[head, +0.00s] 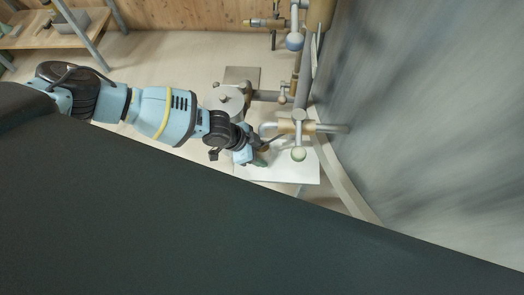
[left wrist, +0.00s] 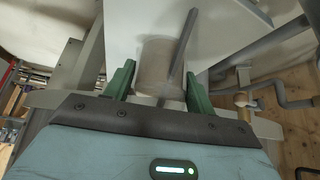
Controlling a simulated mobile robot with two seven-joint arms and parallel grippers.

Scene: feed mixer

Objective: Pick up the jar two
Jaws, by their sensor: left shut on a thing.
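My left gripper (head: 262,157) reaches over a small white table (head: 302,172) in the head view. In the left wrist view its two green fingers (left wrist: 158,88) stand on either side of a beige, cylinder-shaped jar (left wrist: 153,66) and are shut on it. A grey bar (left wrist: 180,52) crosses in front of the jar's right part; I cannot tell whether it is fixed to it. In the head view the jar is mostly hidden by the gripper. No label shows, so I cannot tell its number. My right gripper is not in view.
Pipes with valves (head: 298,127) stand just behind and right of the white table, close to my left gripper. A large grey metal wall (head: 430,120) fills the right side. A wooden bench (head: 62,28) stands far left. Floor (head: 170,65) between is clear.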

